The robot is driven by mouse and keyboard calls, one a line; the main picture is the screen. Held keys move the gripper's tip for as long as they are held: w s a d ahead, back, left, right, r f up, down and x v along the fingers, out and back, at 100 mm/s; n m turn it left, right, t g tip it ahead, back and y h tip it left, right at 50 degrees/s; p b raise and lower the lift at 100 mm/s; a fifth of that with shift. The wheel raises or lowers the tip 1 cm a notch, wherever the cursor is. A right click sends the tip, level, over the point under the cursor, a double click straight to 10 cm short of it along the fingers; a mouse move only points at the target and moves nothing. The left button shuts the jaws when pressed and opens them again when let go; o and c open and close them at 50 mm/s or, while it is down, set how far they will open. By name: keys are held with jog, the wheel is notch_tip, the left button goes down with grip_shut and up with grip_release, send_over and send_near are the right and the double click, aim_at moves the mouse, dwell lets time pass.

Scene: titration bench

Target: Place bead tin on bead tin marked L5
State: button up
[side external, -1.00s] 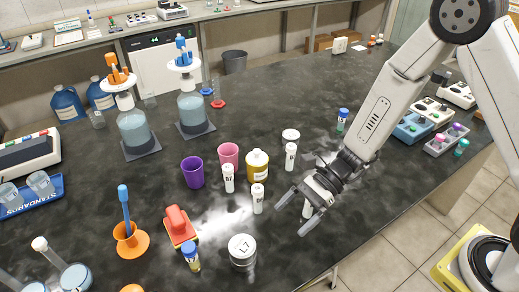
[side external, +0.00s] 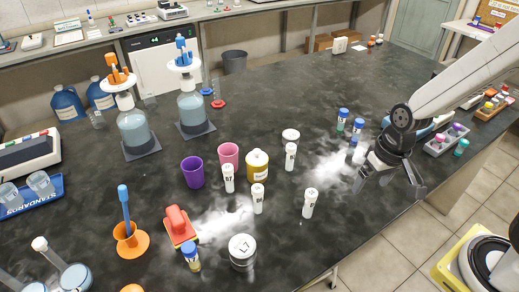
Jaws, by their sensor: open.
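A round tin with a white lid marked L7 (side external: 242,251) stands near the front edge of the bench.
White capped tubes (side external: 258,199), (side external: 310,203) and a yellow jar (side external: 257,167) stand between the tins. Blue-capped vials (side external: 343,118) are left of my gripper. A red-handled block (side external: 179,227) and an orange stand (side external: 129,241) are left of the L7 tin.

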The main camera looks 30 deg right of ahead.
jog(key=shift+w+d+r+n+t+h, duration=0.25)
jog(key=shift+d+r+n+t, duration=0.15)
jog(key=shift+d+r+n, duration=0.15)
jog(key=shift+w+d+r+n+t+h, duration=0.25)
jog(key=shift+d+r+n+t, duration=0.15)
jog(key=shift+n, duration=0.25)
dwell(0.5)
